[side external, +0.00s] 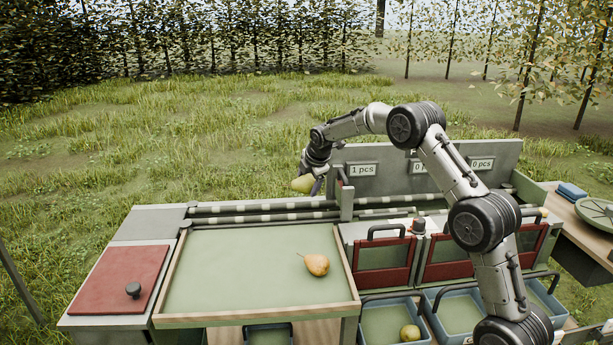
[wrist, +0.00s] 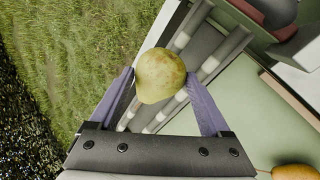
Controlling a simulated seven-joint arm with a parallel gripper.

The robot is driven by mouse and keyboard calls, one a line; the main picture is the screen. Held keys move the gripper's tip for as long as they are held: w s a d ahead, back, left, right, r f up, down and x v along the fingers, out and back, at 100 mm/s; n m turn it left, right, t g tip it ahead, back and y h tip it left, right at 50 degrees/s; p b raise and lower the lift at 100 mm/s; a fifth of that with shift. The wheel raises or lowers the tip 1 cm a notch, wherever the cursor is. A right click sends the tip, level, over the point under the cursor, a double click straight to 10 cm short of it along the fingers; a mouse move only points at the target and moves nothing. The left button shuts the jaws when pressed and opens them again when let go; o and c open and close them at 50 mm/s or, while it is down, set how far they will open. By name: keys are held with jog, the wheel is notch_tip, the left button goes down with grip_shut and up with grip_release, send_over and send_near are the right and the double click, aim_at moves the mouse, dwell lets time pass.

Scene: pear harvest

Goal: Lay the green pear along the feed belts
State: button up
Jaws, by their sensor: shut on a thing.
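My gripper (side external: 316,184) is shut on the green pear (side external: 303,184) and holds it above the feed belts (side external: 262,211) near their right part. In the wrist view the pear (wrist: 160,75) sits between the two purple fingers (wrist: 160,95), and the belts (wrist: 198,58) run beneath it. The pear looks apart from the belts, but its exact height is hard to tell. An orange-yellow pear (side external: 317,265) lies on the green sorting tray (side external: 230,265); it also shows at the lower corner of the wrist view (wrist: 296,172).
A grey panel (side external: 395,165) with count signs, one reading "1 pcs", stands right of the belts. Red-framed gates (side external: 383,262) stand before it. A blue bin below holds a pear (side external: 409,333). A red lid (side external: 118,281) lies at left. A scale (side external: 597,212) stands far right.

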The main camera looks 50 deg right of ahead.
jog(key=shift+f, duration=2.75)
jog(key=shift+s+f, duration=0.1)
jog(key=shift+f, duration=0.45)
jog(key=o, duration=1.3)
jog(key=shift+f, duration=0.1)
jog(key=shift+o, duration=0.2)
jog(key=shift+a, duration=0.1)
jog(key=shift+s+f, duration=0.1)
jog(key=w+v, duration=0.1)
jog(key=v, duration=1.4)
jog(key=shift+d+r, duration=0.2)
jog(key=shift+r, duration=0.1)
